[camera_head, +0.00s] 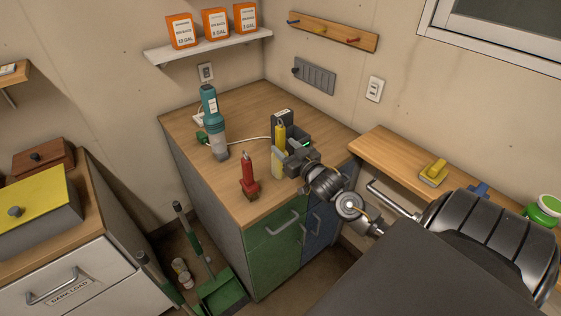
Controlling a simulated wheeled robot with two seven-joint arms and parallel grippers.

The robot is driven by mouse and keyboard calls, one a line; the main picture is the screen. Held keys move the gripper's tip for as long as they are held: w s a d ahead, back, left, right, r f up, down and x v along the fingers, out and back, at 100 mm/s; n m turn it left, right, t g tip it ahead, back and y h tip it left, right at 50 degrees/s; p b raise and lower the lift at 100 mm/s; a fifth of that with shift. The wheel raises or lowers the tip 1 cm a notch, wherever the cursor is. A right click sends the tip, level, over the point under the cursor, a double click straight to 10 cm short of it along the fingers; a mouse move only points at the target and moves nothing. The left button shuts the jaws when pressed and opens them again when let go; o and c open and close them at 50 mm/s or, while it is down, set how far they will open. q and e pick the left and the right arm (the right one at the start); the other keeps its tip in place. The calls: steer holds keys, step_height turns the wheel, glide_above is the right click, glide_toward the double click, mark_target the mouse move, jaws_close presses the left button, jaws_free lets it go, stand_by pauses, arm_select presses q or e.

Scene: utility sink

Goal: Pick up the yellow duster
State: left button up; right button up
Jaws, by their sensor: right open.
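A yellow upright tool that looks like the duster (279,164) stands on the wooden top of the cabinet, near its right side. My right gripper (292,157) is open and comes in from the right, with its fingers right at the duster's middle. A finger covers part of the duster, and I cannot tell whether it touches. My left gripper is not in view.
A red tool (249,178) stands just left of the duster. A dark box (285,120) stands behind it. A teal hand vacuum (210,115) with a cord is farther left. A yellow-handled item (433,172) lies on the right shelf (390,155). The counter's front left is clear.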

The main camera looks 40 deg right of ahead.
mark_target(283, 145)
steer(key=w, duration=0.3)
steer(key=shift+w+d+p, duration=0.15)
steer(key=shift+w+p, duration=0.15)
steer(key=shift+p, duration=0.05)
steer(key=shift+s, duration=0.1)
jaws_close()
